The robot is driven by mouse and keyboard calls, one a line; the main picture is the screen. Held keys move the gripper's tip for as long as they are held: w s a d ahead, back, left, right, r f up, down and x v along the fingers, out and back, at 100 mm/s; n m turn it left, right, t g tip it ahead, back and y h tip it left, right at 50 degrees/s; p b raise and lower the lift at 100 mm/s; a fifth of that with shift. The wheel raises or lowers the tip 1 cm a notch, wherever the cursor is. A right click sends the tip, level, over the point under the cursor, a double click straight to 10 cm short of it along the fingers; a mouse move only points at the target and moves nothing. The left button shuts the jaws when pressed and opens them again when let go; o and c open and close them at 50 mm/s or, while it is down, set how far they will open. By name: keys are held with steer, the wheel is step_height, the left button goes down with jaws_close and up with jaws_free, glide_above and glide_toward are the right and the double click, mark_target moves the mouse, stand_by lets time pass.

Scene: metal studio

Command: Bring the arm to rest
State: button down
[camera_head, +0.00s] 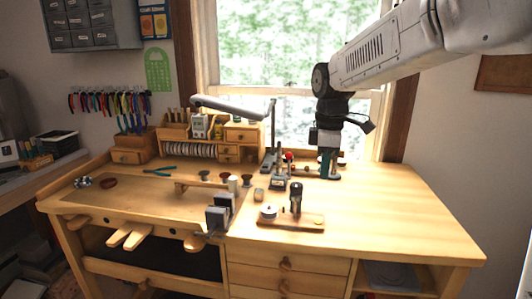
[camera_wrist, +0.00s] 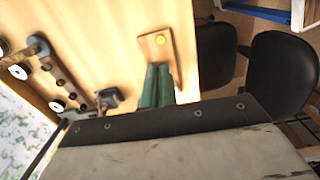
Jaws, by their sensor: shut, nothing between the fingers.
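My gripper (camera_head: 329,172) hangs from my arm at the back right of the wooden workbench (camera_head: 400,215), with its fingers pointing down. The fingers are shut and empty. In the wrist view the dark green fingers (camera_wrist: 156,85) lie together over the bench top (camera_wrist: 110,30). A small wooden board with a round yellow spot (camera_wrist: 160,45) appears near the fingertips. I cannot tell how high the fingertips are above the bench.
Left of my gripper stand a red-topped tool (camera_head: 289,157), a metal block tool (camera_head: 277,182) and a lamp (camera_head: 228,106). A wooden base with a dark upright piece (camera_head: 296,200) lies nearer. The bench's right side is clear. Black chairs (camera_wrist: 280,75) show in the wrist view.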

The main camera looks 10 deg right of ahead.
steer(key=s+d+f+m, duration=0.1)
steer(key=s+m, duration=0.6)
steer(key=s, duration=0.8)
steer(key=s+d+f+m+t, duration=0.1)
steer(key=s+m, duration=0.6)
steer(key=s, duration=0.9)
steer(key=shift+d+f, duration=0.65)
steer(key=shift+d, duration=0.15)
